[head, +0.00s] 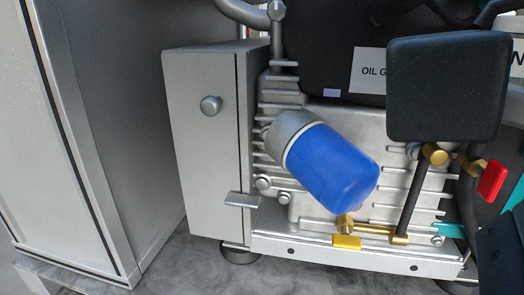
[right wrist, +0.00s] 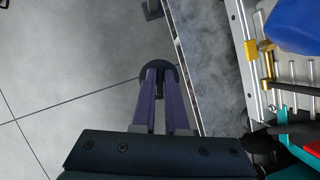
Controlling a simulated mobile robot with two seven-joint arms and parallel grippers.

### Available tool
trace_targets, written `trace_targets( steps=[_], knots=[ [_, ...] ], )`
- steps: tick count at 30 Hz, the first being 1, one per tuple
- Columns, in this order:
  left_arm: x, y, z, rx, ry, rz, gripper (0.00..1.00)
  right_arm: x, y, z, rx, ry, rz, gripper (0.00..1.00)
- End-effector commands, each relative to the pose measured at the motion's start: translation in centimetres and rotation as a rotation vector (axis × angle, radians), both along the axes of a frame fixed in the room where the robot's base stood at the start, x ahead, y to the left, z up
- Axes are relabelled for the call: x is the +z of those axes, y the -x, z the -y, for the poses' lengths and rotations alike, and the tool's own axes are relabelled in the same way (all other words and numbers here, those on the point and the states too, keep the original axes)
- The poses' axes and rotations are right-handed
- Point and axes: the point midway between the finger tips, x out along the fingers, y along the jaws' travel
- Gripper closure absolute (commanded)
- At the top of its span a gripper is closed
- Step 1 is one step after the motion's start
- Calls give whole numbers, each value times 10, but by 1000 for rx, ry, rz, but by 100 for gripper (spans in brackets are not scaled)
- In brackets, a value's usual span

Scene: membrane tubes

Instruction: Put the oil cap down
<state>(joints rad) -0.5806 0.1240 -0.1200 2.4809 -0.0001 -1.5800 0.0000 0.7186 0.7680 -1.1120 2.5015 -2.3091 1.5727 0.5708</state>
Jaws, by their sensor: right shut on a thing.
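The oil cap (right wrist: 159,69) is a dark, round piece at the tips of my right gripper (right wrist: 160,78) in the right wrist view. The two purple fingers are closed on it, and their ends cover part of it. It appears over the grey floor, beside the edge of the mottled slab; its height cannot be judged. The cap does not show in the head view. My left gripper is in neither view.
A finned metal machine (head: 315,115) with a blue filter (head: 333,168) stands on the mottled grey slab (right wrist: 205,70). A brass valve has a red handle (head: 491,180). A grey cabinet (head: 105,130) stands left. The tiled floor (right wrist: 70,60) is largely clear.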

Motion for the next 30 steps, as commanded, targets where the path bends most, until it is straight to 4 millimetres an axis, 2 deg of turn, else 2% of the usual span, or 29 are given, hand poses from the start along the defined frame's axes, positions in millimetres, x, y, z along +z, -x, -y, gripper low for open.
trace_targets(
  steps=[1,6,12,15,18,23,27,30],
  knots=[
    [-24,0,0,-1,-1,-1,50,-11,-5,1,4,-1,10,100],
    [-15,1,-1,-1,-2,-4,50,2,-49,15,-6,4,1,100],
    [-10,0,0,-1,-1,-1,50,2,-97,28,-3,1,1,100],
    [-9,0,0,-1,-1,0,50,2,-114,33,0,0,0,100],
    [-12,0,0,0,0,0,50,-15,-110,33,4,1,-4,100],
    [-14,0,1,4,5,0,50,-29,-110,33,4,1,-3,100],
    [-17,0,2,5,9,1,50,-55,-110,33,2,2,-5,100],
    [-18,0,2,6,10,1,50,-67,-111,33,3,2,-2,100]
  ],
)
